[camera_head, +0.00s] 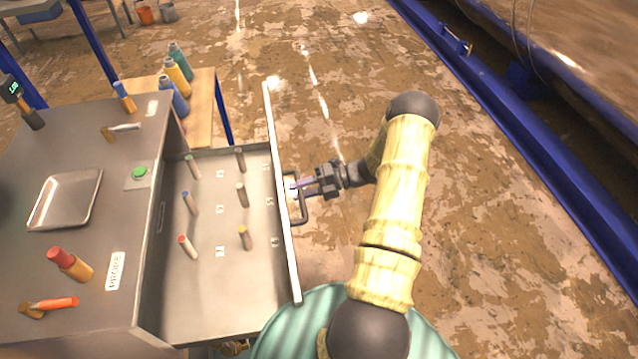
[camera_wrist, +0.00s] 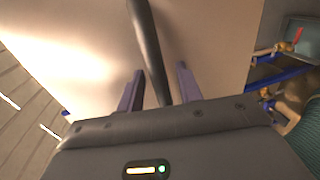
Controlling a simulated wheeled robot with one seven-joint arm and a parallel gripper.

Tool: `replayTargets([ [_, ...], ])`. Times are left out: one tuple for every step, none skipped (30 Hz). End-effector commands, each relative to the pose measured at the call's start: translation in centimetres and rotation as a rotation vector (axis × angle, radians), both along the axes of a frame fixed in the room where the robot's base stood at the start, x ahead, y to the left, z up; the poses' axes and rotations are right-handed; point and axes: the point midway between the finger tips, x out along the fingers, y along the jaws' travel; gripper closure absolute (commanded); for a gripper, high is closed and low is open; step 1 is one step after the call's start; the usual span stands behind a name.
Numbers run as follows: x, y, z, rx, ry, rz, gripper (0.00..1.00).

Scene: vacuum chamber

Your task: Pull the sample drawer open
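The sample drawer (camera_head: 215,270) stands pulled well out of the grey cabinet (camera_head: 100,200), with several upright sample tubes showing inside. Its dark bar handle (camera_head: 303,219) is on the outer face of the front panel (camera_head: 283,200). My gripper (camera_head: 300,187) is at the handle, coming from the right. In the wrist view, the handle (camera_wrist: 150,50) runs between the two purple fingers of my gripper (camera_wrist: 158,88). The fingers stand apart, with a visible gap to the bar, so the gripper looks open around it.
A metal tray (camera_head: 65,198), a green button (camera_head: 139,172) and tools lie on the cabinet top. Several bottles (camera_head: 177,72) stand on a wooden table behind. The floor right of the drawer is clear up to a blue rail (camera_head: 530,150).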

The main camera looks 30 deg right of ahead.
Motion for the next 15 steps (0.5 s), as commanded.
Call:
replayTargets([
  [-0.1,-0.5,0.0,-0.001,-0.001,-0.002,0.64],
  [-0.2,-0.7,0.0,-0.002,-0.001,-0.003,0.64],
  [-0.3,-1.2,0.0,-0.002,-0.001,-0.004,0.64],
  [-0.5,-1.6,0.0,-0.002,-0.001,-0.004,0.64],
  [-0.7,-2.0,0.1,-0.002,-0.001,-0.004,0.64],
  [-0.9,-2.7,0.2,-0.004,0.0,-0.004,0.64],
  [-1.1,-3.2,0.3,-0.005,-0.001,-0.004,0.64],
  [-1.3,-3.7,0.4,-0.004,-0.002,-0.004,0.64],
  [-1.5,-4.5,0.6,-0.004,-0.002,-0.004,0.64],
  [-1.8,-5.1,0.7,-0.004,-0.002,-0.004,0.64],
  [-2.0,-5.6,0.8,-0.005,-0.001,-0.004,0.64],
  [-2.2,-6.4,1.0,-0.004,-0.002,-0.004,0.64],
  [-2.4,-6.9,1.1,-0.005,-0.001,-0.004,0.64],
  [-2.7,-7.5,1.2,-0.005,-0.001,-0.004,0.64],
  [-3.0,-8.2,1.4,-0.005,-0.001,-0.004,0.64],
])
